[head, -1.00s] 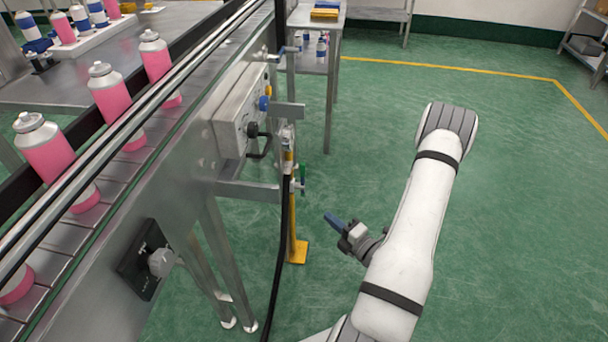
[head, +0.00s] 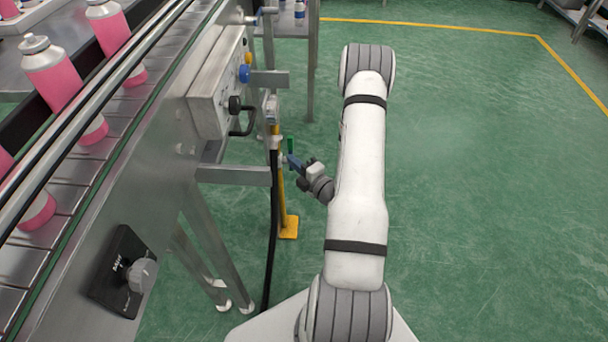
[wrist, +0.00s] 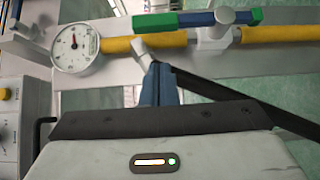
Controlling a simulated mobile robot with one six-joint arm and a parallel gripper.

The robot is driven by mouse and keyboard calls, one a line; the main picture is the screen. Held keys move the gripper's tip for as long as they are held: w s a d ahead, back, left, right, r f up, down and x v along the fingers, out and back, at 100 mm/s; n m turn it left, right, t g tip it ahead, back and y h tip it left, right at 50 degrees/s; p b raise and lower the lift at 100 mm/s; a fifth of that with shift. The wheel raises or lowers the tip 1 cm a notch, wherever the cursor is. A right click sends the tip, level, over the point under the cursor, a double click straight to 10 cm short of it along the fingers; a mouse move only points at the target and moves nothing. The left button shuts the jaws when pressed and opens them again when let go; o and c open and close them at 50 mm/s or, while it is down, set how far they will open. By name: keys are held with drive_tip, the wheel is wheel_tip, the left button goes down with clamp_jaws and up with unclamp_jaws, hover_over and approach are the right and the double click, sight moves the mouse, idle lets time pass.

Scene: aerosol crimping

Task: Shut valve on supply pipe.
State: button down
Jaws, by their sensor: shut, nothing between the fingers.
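The yellow supply pipe (head: 283,205) stands upright beside the conveyor frame. It crosses the top of the wrist view (wrist: 280,33). Its valve (wrist: 214,36) has a green handle with a blue section (wrist: 168,20), lying roughly parallel to the pipe. In the head view the handle is a small green strip (head: 291,145). My gripper (head: 291,160) has its blue fingers together and empty, close beside the handle's lower end in the head view. In the wrist view the fingertips (wrist: 160,68) lie just below the pipe and left of the valve body; contact cannot be told.
A round gauge (wrist: 75,47) sits on the pipe left of the valve. A black hose (head: 273,230) hangs along the pipe. A grey control box (head: 215,85) with knobs and a metal bracket (head: 235,175) stick out nearby. The green floor to the right is clear.

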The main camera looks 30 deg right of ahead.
drive_tip(key=shift+w+d+b, duration=0.2)
drive_tip(key=shift+w+d, duration=0.4)
drive_tip(key=shift+w, duration=0.3)
drive_tip(key=shift+w+d+b, duration=0.2)
drive_tip(key=shift+w+d, duration=0.35)
drive_tip(key=shift+w, duration=0.3)
